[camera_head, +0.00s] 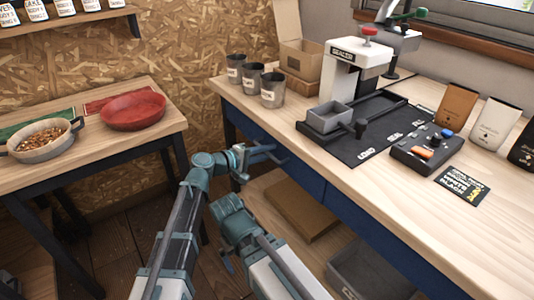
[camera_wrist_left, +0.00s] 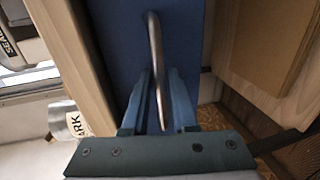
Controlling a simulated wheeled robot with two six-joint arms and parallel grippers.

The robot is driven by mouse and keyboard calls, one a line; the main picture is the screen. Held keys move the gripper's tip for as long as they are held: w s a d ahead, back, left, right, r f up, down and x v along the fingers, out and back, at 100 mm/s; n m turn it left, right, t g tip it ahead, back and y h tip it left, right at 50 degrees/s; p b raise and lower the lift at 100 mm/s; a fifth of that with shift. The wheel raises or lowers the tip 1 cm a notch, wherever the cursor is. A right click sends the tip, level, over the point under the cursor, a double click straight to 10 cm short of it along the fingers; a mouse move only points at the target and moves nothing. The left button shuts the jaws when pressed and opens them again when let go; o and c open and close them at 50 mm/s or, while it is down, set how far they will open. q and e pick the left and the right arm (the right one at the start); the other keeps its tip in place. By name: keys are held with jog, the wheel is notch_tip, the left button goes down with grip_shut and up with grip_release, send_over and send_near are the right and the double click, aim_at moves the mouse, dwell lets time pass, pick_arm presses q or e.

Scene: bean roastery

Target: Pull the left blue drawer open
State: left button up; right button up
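The left blue drawer (camera_head: 254,131) is in the blue front under the wooden worktop and looks shut. My left gripper (camera_head: 280,152) is at this drawer front, its two fingers apart. In the left wrist view, the blue drawer front (camera_wrist_left: 185,35) fills the upper middle. Its curved metal bar handle (camera_wrist_left: 154,45) runs down between the two fingers of my left gripper (camera_wrist_left: 158,100). I cannot tell whether either finger touches the bar. My right arm is folded low in the middle of the head view; its gripper (camera_head: 228,262) shows too poorly to read.
The worktop (camera_head: 237,95) carries metal cups (camera_head: 272,90), a sealer (camera_head: 352,65) and a dark mat (camera_head: 345,148). Below are a cardboard-brown box (camera_head: 300,207) and a grey bin (camera_head: 365,270). A side table (camera_head: 120,155) stands left, with bare floor between.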

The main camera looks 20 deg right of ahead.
pick_arm(q)
jog(key=shift+c, duration=0.2)
grip_shut()
dwell(1.2)
